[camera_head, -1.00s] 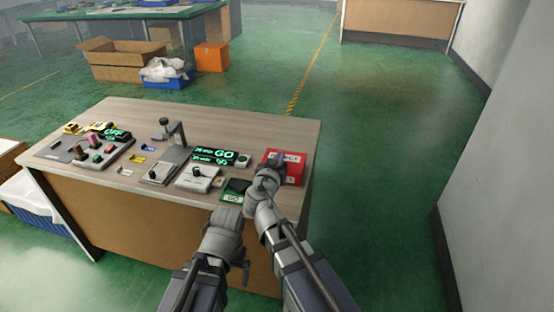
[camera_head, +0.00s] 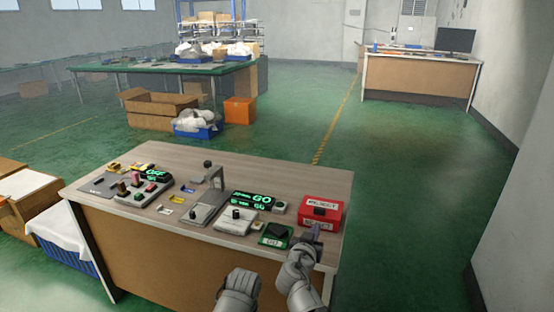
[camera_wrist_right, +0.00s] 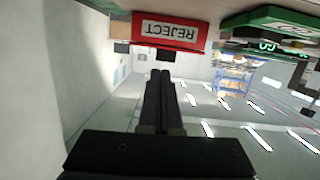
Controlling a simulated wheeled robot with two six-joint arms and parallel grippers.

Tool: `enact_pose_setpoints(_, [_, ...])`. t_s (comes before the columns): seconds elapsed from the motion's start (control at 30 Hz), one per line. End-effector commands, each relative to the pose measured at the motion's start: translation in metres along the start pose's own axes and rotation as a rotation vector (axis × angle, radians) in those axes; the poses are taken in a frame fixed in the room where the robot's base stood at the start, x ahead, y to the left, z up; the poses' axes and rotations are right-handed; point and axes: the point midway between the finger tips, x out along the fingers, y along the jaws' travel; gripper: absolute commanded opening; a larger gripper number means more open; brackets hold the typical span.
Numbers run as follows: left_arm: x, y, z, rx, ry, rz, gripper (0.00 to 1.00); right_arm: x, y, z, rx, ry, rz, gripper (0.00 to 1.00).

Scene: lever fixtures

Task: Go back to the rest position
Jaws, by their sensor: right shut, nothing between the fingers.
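My right gripper (camera_head: 315,232) is shut and empty, just in front of the red REJECT box (camera_head: 325,213) at the table's right end. In the right wrist view its two dark fingers (camera_wrist_right: 160,82) lie together with nothing between them, and the red box (camera_wrist_right: 170,30) appears upside down beyond them. My left arm's grey wrist (camera_head: 238,288) is low in the head view, in front of the table's front panel. Its fingers are hidden, so I cannot tell their state.
The wood-topped table (camera_head: 290,170) carries a green-based box (camera_head: 275,236), a lever fixture (camera_head: 212,195), a lit GO display (camera_head: 252,200) and a button panel (camera_head: 143,190). Boxes (camera_head: 30,195) stand at the left. Green floor (camera_head: 410,220) is open to the right.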

Motion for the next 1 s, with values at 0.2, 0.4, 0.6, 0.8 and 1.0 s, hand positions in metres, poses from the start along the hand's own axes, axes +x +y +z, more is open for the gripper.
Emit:
enact_pose_setpoints(0.2, [-0.08,-0.008,0.005,0.0,0.0,0.0,1.0,-0.041,0.023,0.002,-0.168,-0.384,0.099,0.0])
enact_pose_setpoints(0.4, [-0.139,-0.013,0.008,-0.001,0.0,0.0,1.0,-0.121,0.018,0.03,-0.415,-0.868,-0.038,0.0])
enact_pose_setpoints(0.6, [-0.174,-0.017,0.01,-0.001,0.0,0.0,1.0,-0.197,0.004,0.037,-0.602,-1.183,-0.3,0.0])
enact_pose_setpoints(0.8, [-0.182,-0.017,0.011,-0.001,0.0,0.0,1.0,-0.229,-0.002,0.038,-0.674,-1.291,-0.44,0.0])
enact_pose_setpoints(1.0, [-0.181,-0.017,0.011,-0.001,0.0,0.0,1.0,-0.23,-0.003,0.04,-0.68,-1.298,-0.451,0.0])
